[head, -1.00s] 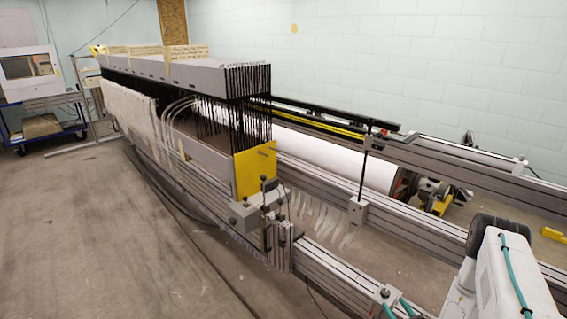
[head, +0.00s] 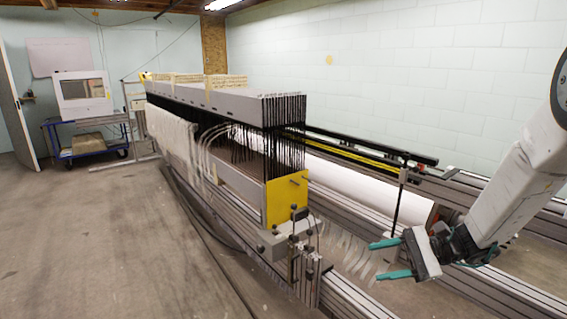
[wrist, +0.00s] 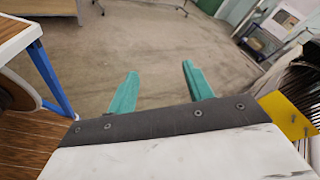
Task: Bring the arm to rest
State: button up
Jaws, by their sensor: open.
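My gripper (head: 388,259) is at the lower right of the head view, at the end of my white arm. Its two teal fingers are apart with nothing between them. They point left, toward the near end of the loom frame. In the wrist view the open fingers (wrist: 158,80) reach out over bare floor. The loom (head: 225,100), with a long grey top and dark hanging wires, stands left of my gripper in the head view. Its yellow end plate (head: 287,199) faces me and also shows at the right of the wrist view (wrist: 288,114).
Grey metal rails (head: 352,298) run below and beside my gripper. A thin black post (head: 398,203) stands close behind it. A white roll (head: 350,188) lies along the loom. A blue cart (head: 92,143) stands at the far left. The floor at left (head: 110,235) is clear.

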jog(key=s+a+r+n+g+h, duration=0.2)
jog(key=s+r+n+h, duration=0.15)
jog(key=s, duration=0.35)
jog(key=s+a+r+n+g+h, duration=0.1)
jog(key=s+r+n+h, duration=0.25)
jog(key=s, duration=0.25)
jog(key=s+d+r+n+t+h, duration=0.2)
jog(key=s+d+h, duration=0.1)
jog(key=s, duration=0.3)
jog(key=s+d+r+n+t+h, duration=0.1)
jog(key=s+d+r+n+h, duration=0.1)
jog(key=s+h, duration=0.3)
jog(key=shift+s+d+r+n+t, duration=0.15)
jog(key=shift+s+d+n+t, duration=0.25)
jog(key=shift+s+d, duration=0.45)
jog(key=shift+w, duration=0.1)
